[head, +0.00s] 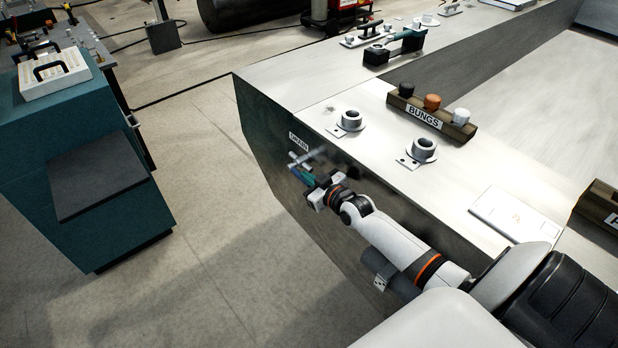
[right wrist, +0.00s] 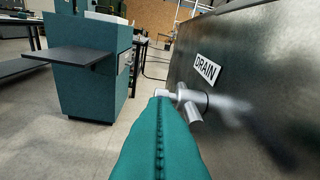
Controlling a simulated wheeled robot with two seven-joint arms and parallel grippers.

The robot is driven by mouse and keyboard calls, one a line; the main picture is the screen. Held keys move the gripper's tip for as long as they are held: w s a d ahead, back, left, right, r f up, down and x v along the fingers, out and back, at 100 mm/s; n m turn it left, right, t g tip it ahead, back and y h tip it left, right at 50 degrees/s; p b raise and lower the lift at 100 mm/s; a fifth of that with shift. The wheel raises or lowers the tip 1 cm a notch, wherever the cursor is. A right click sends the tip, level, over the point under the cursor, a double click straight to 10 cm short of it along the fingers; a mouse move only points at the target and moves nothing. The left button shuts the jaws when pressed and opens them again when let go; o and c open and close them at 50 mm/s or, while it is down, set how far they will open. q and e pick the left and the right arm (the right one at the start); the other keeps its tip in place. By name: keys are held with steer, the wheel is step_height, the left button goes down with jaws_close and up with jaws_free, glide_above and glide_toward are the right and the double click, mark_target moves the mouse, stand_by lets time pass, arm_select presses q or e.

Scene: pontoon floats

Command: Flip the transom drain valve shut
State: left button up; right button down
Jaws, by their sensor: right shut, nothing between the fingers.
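The drain valve (head: 305,159) is a small silver fitting on the dark side of the hull, just below the DRAIN label (head: 298,142). It shows closer in the right wrist view (right wrist: 190,106), with a short tube angled downward and a rod end by my fingertips. My right gripper (head: 306,174) is shut and empty, its teal fingers (right wrist: 160,135) pointing at the valve. The fingertips are at or very near the valve and hide part of it; I cannot tell whether they touch. My left gripper is not in view.
A teal cabinet (head: 100,215) with a dark side shelf (head: 100,175) stands left, with open floor between it and the hull. On the hull's top are round fittings (head: 350,120) and a BUNGS rack (head: 430,118). Cables lie on the floor behind.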

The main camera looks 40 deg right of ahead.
steer(key=shift+f, duration=0.3)
